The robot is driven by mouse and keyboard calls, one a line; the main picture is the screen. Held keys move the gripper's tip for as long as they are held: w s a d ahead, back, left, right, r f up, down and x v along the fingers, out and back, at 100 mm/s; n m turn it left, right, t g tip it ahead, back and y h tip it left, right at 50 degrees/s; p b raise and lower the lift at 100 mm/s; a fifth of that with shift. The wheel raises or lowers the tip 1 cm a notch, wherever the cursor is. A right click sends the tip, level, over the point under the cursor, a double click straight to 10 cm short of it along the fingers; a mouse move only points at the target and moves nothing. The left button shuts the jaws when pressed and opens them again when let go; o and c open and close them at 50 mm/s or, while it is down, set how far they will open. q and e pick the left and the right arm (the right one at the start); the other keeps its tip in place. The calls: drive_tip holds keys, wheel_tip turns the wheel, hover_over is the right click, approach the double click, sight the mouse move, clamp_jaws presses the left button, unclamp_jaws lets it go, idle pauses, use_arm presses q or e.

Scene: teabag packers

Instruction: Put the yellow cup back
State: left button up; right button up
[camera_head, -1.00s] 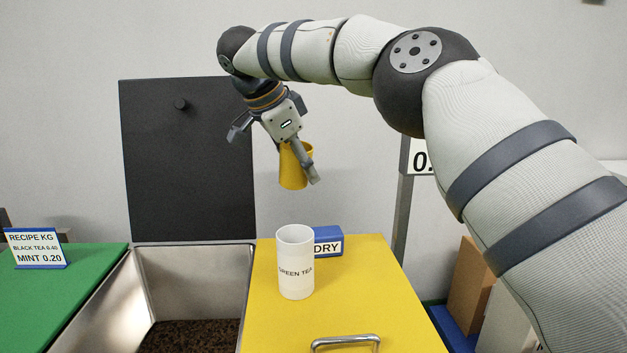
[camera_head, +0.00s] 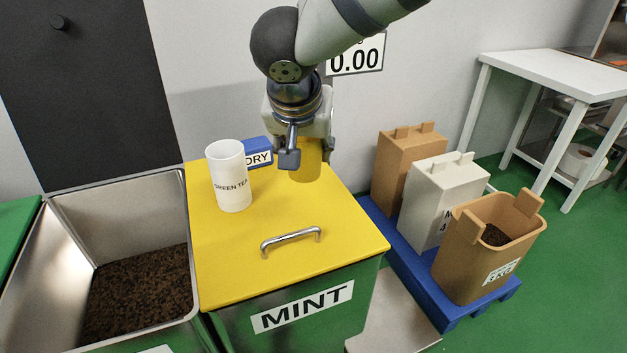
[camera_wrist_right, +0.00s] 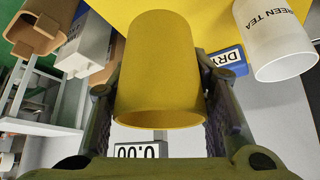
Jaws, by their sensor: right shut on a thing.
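The yellow cup (camera_head: 308,162) is held by my right gripper (camera_head: 303,152) over the back right part of the yellow MINT lid (camera_head: 222,275). My arm and fingers partly hide it in the head view. In the right wrist view the yellow cup (camera_wrist_right: 160,75) fills the middle, with a finger of my right gripper (camera_wrist_right: 160,110) on each side of it. I cannot tell whether its base touches the lid. A white GREEN TEA cup (camera_head: 229,177) stands upright on the lid to the left. My left gripper is not in view.
A blue DRY sign (camera_head: 257,150) stands between the cups. An open steel bin (camera_head: 160,215) of dark tea lies left. The lid has a metal handle (camera_head: 290,240). Boxes stand on a blue pallet (camera_head: 420,285) at right. A scale display (camera_head: 356,58) is behind.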

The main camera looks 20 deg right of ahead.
drive_tip(key=w+d+f+b, duration=0.1)
drive_tip(key=w+f, duration=0.4)
drive_tip(key=w, duration=0.1)
drive_tip(key=b, duration=0.1)
hover_over(300, 187)
drive_tip(key=f, duration=0.4)
drive_tip(key=shift+s+a, duration=0.1)
drive_tip(key=shift+s, duration=0.15)
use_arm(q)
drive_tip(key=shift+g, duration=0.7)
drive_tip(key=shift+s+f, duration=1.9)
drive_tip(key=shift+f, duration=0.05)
use_arm(e)
drive_tip(key=shift+w+f, duration=0.15)
drive_tip(key=shift+f, duration=0.65)
drive_tip(key=shift+w+f, duration=0.1)
drive_tip(key=shift+f, duration=0.7)
drive_tip(key=shift+f, duration=0.1)
drive_tip(key=shift+f, duration=0.15)
drive_tip(key=o, duration=0.9)
drive_tip(key=shift+o, duration=0.2)
